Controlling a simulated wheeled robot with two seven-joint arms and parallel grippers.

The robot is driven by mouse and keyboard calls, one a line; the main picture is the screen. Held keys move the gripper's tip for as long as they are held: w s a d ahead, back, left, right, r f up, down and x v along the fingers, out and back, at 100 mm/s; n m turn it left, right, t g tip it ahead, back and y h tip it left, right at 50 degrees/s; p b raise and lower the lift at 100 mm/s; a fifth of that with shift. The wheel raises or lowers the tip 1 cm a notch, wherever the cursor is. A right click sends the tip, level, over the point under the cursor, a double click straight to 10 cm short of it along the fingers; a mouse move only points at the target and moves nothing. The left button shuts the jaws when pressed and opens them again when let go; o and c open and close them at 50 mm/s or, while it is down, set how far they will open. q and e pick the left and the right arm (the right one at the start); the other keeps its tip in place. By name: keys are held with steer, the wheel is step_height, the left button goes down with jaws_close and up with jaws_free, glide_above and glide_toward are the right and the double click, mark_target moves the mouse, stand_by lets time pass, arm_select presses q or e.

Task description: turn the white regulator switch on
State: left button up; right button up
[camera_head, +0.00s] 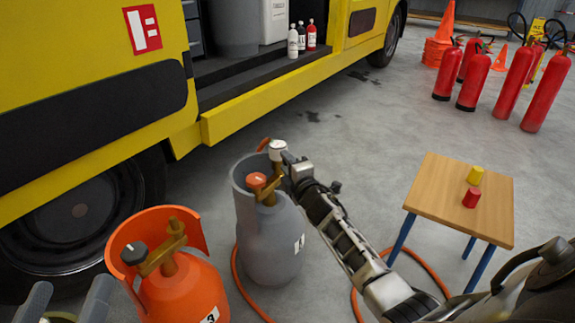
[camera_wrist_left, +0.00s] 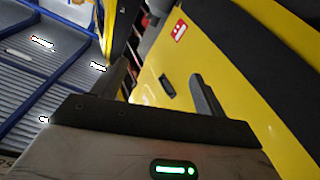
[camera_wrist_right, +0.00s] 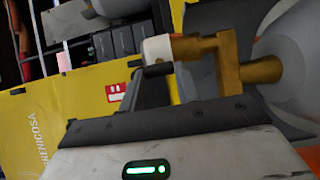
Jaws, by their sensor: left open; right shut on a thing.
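The white regulator switch (camera_head: 278,146) sits on a brass fitting at the top of the grey gas cylinder (camera_head: 275,245). In the right wrist view the white switch (camera_wrist_right: 157,48) is at the end of a brass valve body (camera_wrist_right: 228,62). My right gripper (camera_head: 287,158) is shut on the white switch, and its fingers partly hide it. A red knob (camera_head: 256,181) on brass is in front of it. My left gripper (camera_head: 66,298) is open and empty at the lower left, away from the switch.
An orange cylinder (camera_head: 185,295) with a black knob (camera_head: 134,253) stands at the front left. A yellow truck (camera_head: 260,105) is behind. A small wooden table (camera_head: 440,205) with a red and a yellow piece is at right. Orange hoses lie on the floor.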

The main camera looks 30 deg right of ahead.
stand_by(0.3)
arm_select(q)
steer(key=shift+f, duration=0.1)
arm_select(e)
steer(key=o, duration=1)
steer(key=shift+s, duration=0.1)
arm_select(q)
steer(key=f+g+p, duration=0.1)
steer(key=s+f+n+g+y+p, duration=0.1)
steer(key=f+p, duration=0.1)
steer(key=s+f+g+p, duration=0.1)
steer(key=shift+d+f+y+p, duration=0.1)
steer(key=shift+f+y+p, duration=0.05)
steer(key=shift+y+p, duration=0.25)
arm_select(e)
steer(key=s+a, duration=0.2)
steer(key=s, duration=1.3)
steer(key=shift+s+a, duration=0.3)
